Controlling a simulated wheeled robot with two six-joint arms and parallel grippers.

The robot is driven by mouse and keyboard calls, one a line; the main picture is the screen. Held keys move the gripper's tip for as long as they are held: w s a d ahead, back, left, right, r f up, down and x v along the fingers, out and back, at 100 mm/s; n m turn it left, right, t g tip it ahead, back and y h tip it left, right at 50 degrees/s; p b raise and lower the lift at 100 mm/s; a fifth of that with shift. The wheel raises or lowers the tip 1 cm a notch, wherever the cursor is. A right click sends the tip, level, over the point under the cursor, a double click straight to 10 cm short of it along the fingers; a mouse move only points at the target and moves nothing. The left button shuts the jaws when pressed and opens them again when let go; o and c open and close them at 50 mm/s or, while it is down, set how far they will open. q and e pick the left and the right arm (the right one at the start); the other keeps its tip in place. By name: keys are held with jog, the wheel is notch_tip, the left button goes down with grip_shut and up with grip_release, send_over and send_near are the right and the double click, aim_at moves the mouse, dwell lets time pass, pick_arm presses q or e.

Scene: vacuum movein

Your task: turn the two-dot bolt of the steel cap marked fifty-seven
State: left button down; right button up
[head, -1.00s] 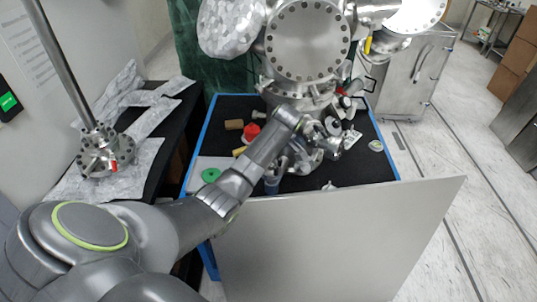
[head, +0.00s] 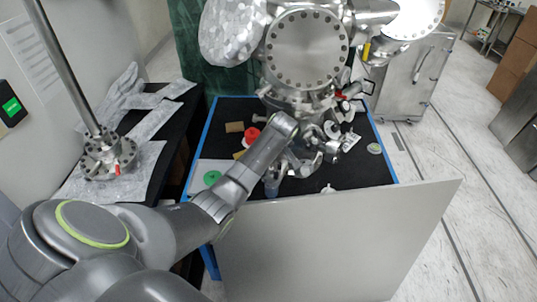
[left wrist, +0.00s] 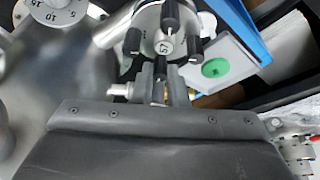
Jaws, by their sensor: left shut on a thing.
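The steel cap (left wrist: 164,44) marked 57 shows at the top of the left wrist view. It is a round metal end face with several black bolts around its rim. My left gripper (left wrist: 162,80) reaches up to the cap's lower edge, its two fingers on either side of the lowest black bolt (left wrist: 160,70). It is shut on that bolt. I cannot make out dots on the bolt. In the head view my left arm reaches over the table to the metal chamber, and the marked cap cannot be told there. My right gripper is not in view.
The steel chamber (head: 306,48) stands over the black-topped table (head: 345,178) with blue edges. A green disc (head: 212,177), a red part (head: 252,135) and several small items lie around. A pale panel (head: 340,245) stands at the table's front.

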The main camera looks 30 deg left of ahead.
pick_arm(q)
jog(key=m+p, duration=0.2)
jog(key=m+t+p, duration=0.1)
jog(key=p, duration=0.1)
jog(key=shift+s+a+r+m+h, duration=0.1)
jog(key=shift+s+r+m+h, duration=0.05)
jog(key=shift+r+m+h, duration=0.2)
jog(key=m+h+p, duration=0.1)
jog(key=m+p, duration=0.1)
jog(key=m, duration=0.1)
jog(key=shift+f+m+t+p, duration=0.15)
jog(key=shift+m+t+p, duration=0.15)
jog(key=shift+t, duration=0.1)
jog(key=shift+a+f+m+h+p, duration=0.15)
jog(key=shift+m+h+p, duration=0.4)
jog(key=shift+m, duration=0.6)
jog(key=shift+m+t+h, duration=0.4)
jog(key=shift+m, duration=0.8)
jog(key=c, duration=1.4)
grip_release()
jog(key=shift+c, duration=0.2)
jog(key=shift+f, duration=0.1)
